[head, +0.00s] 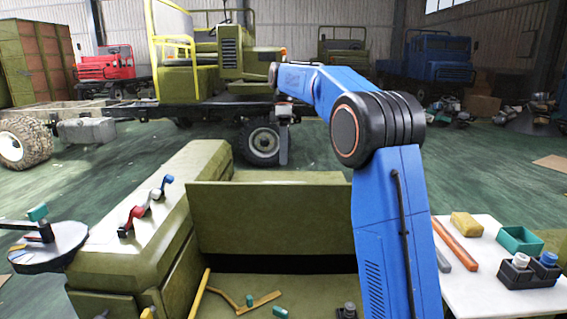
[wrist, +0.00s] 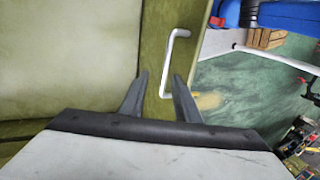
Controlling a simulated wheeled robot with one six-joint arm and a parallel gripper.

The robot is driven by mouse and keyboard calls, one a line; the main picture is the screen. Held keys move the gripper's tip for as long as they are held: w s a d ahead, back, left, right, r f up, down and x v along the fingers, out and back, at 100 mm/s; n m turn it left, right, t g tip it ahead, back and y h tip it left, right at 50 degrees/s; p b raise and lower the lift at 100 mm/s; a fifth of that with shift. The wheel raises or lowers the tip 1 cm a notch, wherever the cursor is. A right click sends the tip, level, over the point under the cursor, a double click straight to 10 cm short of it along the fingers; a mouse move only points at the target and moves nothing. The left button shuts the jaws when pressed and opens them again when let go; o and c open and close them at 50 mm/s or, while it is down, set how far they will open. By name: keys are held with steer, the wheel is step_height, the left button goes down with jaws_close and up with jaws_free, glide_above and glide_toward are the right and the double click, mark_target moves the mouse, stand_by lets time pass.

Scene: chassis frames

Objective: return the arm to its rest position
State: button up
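My blue arm (head: 390,225) rises at the right in the head view, bends at a black elbow joint and reaches forward and left. My gripper (head: 283,162) hangs down at its far end, above the floor beyond the olive panel. In the wrist view my gripper (wrist: 160,78) has its two dark fingers apart. The lower end of a white handle (wrist: 168,62) shows between the fingers, with no finger seen touching it. The handle sits on an olive green surface (wrist: 70,85). Nothing is seen held.
An olive chassis box (head: 150,225) with small levers stands left of the arm. A white table (head: 490,290) with a teal bin (head: 520,240) and blocks is close at right. A round stand (head: 50,250) is at left. Trucks stand behind; green floor between is open.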

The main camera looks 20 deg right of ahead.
stand_by(0.4)
steer(key=s+d+f+m+t, duration=0.15)
steer(key=s+m, duration=0.25)
steer(key=s, duration=0.8)
steer(key=s+f+m+t, duration=0.1)
steer(key=s+m+t, duration=0.25)
steer(key=s, duration=0.85)
steer(key=s+d+f+m+t+h, duration=0.1)
steer(key=s+f+m+t, duration=0.2)
steer(key=s+f+m, duration=0.4)
steer(key=s+f, duration=0.8)
steer(key=s, duration=0.3)
steer(key=shift+s+d+f+t, duration=0.15)
steer(key=shift+s+f+t, duration=0.1)
steer(key=shift+t, duration=0.15)
